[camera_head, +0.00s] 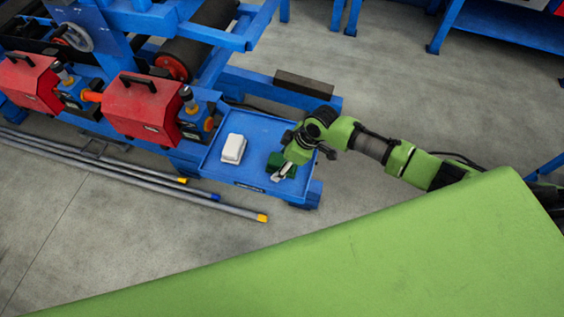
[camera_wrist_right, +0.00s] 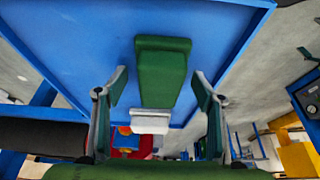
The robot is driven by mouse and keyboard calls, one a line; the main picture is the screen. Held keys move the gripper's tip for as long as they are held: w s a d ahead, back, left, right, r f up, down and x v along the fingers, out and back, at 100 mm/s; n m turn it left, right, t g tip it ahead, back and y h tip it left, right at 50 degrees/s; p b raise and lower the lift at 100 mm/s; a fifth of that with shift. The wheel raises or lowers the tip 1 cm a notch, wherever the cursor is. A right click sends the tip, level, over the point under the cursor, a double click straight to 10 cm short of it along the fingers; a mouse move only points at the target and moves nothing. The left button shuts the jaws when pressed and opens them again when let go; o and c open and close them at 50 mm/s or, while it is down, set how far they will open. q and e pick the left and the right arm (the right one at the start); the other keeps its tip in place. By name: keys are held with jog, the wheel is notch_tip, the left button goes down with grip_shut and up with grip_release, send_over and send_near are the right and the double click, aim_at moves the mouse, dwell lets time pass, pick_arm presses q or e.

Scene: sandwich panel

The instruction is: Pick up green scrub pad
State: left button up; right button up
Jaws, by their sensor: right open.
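The green scrub pad (camera_head: 274,159) lies in the blue tray (camera_head: 262,127), toward its right side. In the right wrist view the pad (camera_wrist_right: 162,78) is a dark green block with a raised end, on the blue tray surface (camera_wrist_right: 95,40). My right gripper (camera_head: 283,172) is over the pad and partly hides it in the head view. In the wrist view its two fingers (camera_wrist_right: 160,85) are spread wide, one on each side of the pad, with clear gaps and nothing held. My left gripper is not in view.
A white block (camera_head: 233,148) lies in the tray left of the pad. Red boxes (camera_head: 145,106) stand on the blue machine frame at the left. Metal poles (camera_head: 235,208) lie on the floor in front.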

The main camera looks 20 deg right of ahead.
aim_at(279, 160)
jog(key=c, duration=1.3)
jog(key=shift+r, duration=0.1)
jog(key=shift+r+b, duration=0.35)
notch_tip(279, 160, up, 3)
jog(key=shift+s+f+b, duration=0.1)
jog(key=shift+f+b, duration=0.1)
jog(key=shift+b, duration=0.4)
jog(key=s+r+b, duration=0.3)
jog(key=s+r, duration=0.7)
jog(key=s, duration=0.4)
jog(key=w+d+r+m+h+b, duration=0.1)
jog(key=w+r+m, duration=0.1)
jog(key=r+m, duration=0.1)
jog(key=w+d+r+m+t+h+b, duration=0.1)
jog(key=w+r+m, duration=0.2)
jog(key=r+m, duration=0.1)
jog(key=w+d+r+m+t+h+b, duration=0.1)
jog(key=w+d+r+m, duration=0.1)
jog(key=w+r+m, duration=0.1)
jog(key=shift+w+d+r+m+h, duration=0.15)
jog(key=shift+r+m+h, duration=0.15)
jog(key=shift+r+m, duration=0.3)
